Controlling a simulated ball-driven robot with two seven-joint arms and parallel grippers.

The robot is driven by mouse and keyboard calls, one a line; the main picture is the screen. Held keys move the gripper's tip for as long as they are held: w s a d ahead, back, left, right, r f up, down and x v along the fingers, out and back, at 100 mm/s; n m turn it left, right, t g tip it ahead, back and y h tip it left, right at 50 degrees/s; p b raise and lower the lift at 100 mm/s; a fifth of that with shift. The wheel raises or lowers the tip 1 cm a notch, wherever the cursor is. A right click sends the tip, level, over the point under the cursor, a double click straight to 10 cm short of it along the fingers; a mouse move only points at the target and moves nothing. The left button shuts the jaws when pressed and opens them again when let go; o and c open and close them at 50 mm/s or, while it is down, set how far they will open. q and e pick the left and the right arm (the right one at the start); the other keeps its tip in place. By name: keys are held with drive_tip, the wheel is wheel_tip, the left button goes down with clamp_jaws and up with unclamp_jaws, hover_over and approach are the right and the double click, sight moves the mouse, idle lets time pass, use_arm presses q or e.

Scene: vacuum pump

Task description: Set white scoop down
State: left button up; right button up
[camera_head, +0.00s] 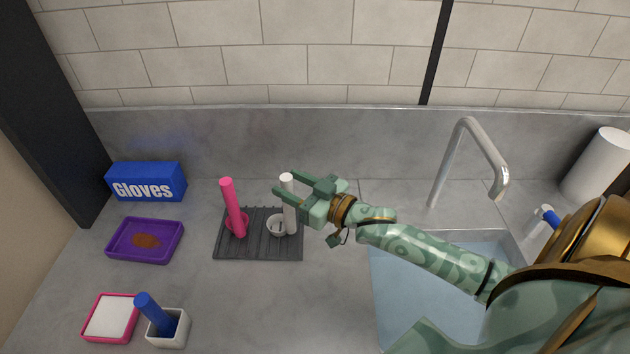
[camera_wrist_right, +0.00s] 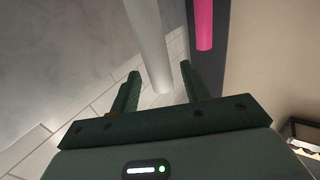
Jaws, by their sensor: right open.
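The white scoop (camera_head: 289,218) stands upright, handle up and cup down, on a dark ribbed mat (camera_head: 260,250) in the head view. Its handle also shows in the right wrist view (camera_wrist_right: 148,45). My right gripper (camera_head: 285,184) is open near the top of the handle. In the right wrist view the handle lies between the two spread fingers (camera_wrist_right: 162,84), with gaps on both sides. My left gripper is not in view.
A pink scoop (camera_head: 232,203) stands on the mat's left side. A purple tray (camera_head: 122,256), a blue gloves box (camera_head: 170,185), a pink-rimmed tray (camera_head: 110,317) and a white holder with a blue-handled tool (camera_head: 155,314) are further left. A sink (camera_head: 400,280) with a faucet (camera_head: 468,125) is right.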

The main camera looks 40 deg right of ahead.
drive_tip(key=p+v, duration=0.1)
drive_tip(key=v, duration=0.7)
drive_tip(key=shift+s, duration=0.15)
